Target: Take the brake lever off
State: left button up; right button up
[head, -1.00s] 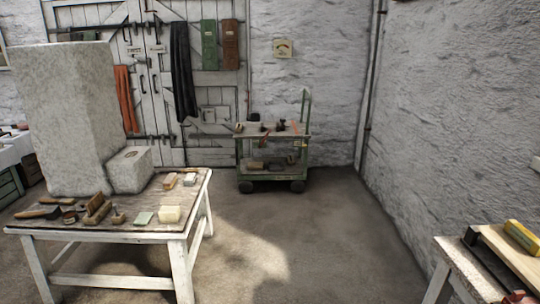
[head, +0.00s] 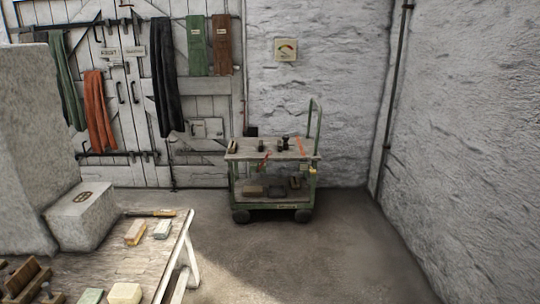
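A green two-shelf trolley (head: 275,207) on dark wheels stands against the back wall, ahead of me. Its tall handle (head: 315,118) rises at the right end. A thin red piece (head: 264,160) shows at the front edge of the top shelf, and an orange-red strip (head: 300,146) lies on top. A small yellow part (head: 312,170) shows at the right end. Which of these is the brake lever is too small to tell. Neither of my grippers is in view.
A worktable (head: 130,262) with blocks and a large grey stone block (head: 35,150) fills the left front. A rough wall (head: 460,140) closes the right side. The floor (head: 300,260) between the table and the right wall is clear.

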aim_at(269, 153)
jog(key=i, duration=1.65)
